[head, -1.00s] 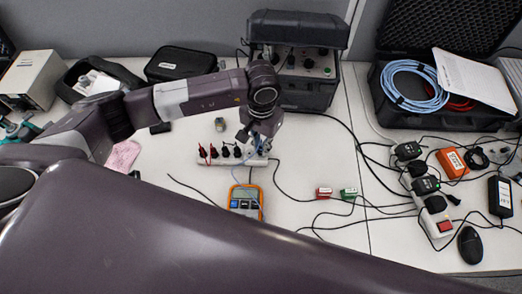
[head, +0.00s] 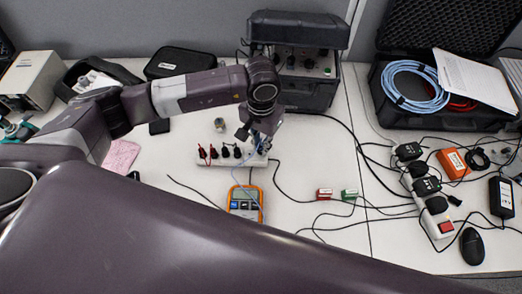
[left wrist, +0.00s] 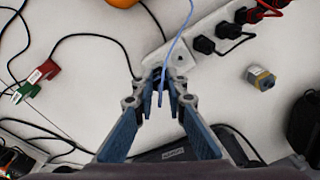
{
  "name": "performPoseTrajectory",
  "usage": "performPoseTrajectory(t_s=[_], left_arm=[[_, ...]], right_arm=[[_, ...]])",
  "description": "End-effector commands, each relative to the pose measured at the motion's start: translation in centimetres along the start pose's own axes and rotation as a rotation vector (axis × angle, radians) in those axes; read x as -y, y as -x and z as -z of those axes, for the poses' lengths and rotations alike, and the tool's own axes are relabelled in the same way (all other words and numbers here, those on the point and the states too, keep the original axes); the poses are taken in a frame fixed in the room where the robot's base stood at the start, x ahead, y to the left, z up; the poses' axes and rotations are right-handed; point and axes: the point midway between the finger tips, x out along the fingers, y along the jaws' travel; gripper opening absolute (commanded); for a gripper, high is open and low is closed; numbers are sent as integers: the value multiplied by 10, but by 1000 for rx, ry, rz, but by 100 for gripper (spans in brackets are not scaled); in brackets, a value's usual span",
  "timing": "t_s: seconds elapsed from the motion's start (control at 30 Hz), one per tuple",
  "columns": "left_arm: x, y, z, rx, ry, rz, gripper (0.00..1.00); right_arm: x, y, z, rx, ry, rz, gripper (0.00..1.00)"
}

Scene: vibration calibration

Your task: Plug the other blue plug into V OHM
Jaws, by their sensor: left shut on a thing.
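The orange multimeter (head: 245,205) lies on the table, in front of the white strip (head: 215,160). A corner of it shows at the top edge of the left wrist view (left wrist: 122,2). Its V OHM socket is too small to make out. My left gripper (head: 262,145) is above the right end of the strip, behind the multimeter. In the left wrist view its blue fingers (left wrist: 162,80) are shut on the blue plug (left wrist: 161,97), whose blue cable (left wrist: 187,25) runs up out of view. The plug is partly hidden by the fingers. My right gripper is not in view.
Several black and red plugs (head: 226,151) stand on the strip. Red (head: 324,193) and green (head: 349,194) connectors lie right of the multimeter, among black cables. A dark case (head: 305,95) stands behind. A small yellowish block (left wrist: 261,77) lies near the strip.

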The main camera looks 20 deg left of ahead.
Motion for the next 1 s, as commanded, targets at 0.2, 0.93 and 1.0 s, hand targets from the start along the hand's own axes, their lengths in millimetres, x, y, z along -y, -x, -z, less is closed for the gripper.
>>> performPoseTrajectory(t_s=[0.2,0.93,1.0], left_arm=[[1,14,0,-1,0,1,0],[-1,32,-2,0,-4,0,0],[-3,32,-4,-1,-11,0,0]], right_arm=[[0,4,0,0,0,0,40],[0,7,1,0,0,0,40],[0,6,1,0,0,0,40]])
